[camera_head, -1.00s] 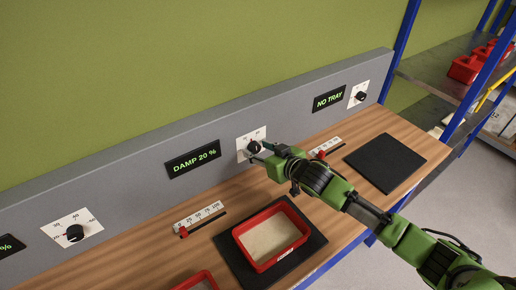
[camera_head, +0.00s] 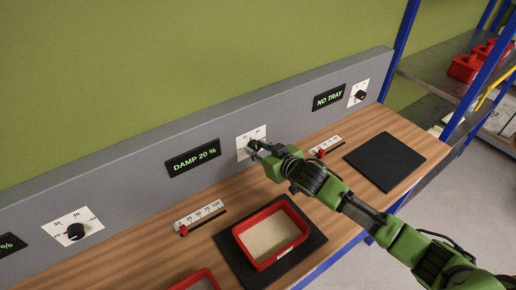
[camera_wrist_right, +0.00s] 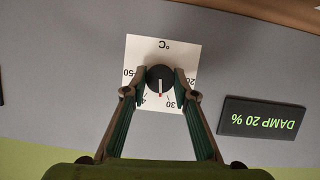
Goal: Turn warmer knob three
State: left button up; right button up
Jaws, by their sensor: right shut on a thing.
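The black warmer knob (camera_wrist_right: 160,78) sits on a white °C dial plate (camera_wrist_right: 140,48), on the grey panel just right of the "DAMP 20 %" display (camera_head: 193,158). My right gripper (camera_head: 257,148) is shut on this knob, and its fingers mostly hide it in the head view. In the right wrist view, turned upside down, the two fingers (camera_wrist_right: 160,85) press on either side of the knob. Its white pointer with a red mark lies between 30 and 40. My left gripper is not in view.
Other knobs sit at the left (camera_head: 76,231) and far right (camera_head: 360,96), beside the "NO TRAY" display (camera_head: 329,98). Below stand a red tray of pale material (camera_head: 300,258) on a black mat, red sliders (camera_head: 184,230), and an empty black mat (camera_head: 385,162).

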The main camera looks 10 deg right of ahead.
jog(key=shift+a+n+h, duration=0.1)
jog(key=shift+n+h, duration=0.4)
jog(key=shift+n, duration=0.2)
jog(key=shift+f+n+t+h, duration=0.1)
jog(key=shift+n+t+h, duration=0.2)
jog(key=shift+n+t, duration=0.25)
jog(key=n+b, duration=0.1)
jog(key=n+t+h, duration=0.1)
jog(key=shift+s+a+f+n+b, duration=0.1)
jog(key=shift+a+f+n+b, duration=0.05)
jog(key=shift+n+b, duration=0.25)
jog(key=shift+f+n+t+h+b, duration=0.1)
jog(key=shift+n+t+h+b, duration=0.55)
jog(key=shift+n+b, duration=1.05)
jog(key=shift+n+t+h+b, duration=0.45)
jog(key=shift+n+t+b, duration=0.35)
jog(key=shift+n+b, duration=0.85)
jog(key=o, duration=1.1)
jog(key=shift+a, duration=0.1)
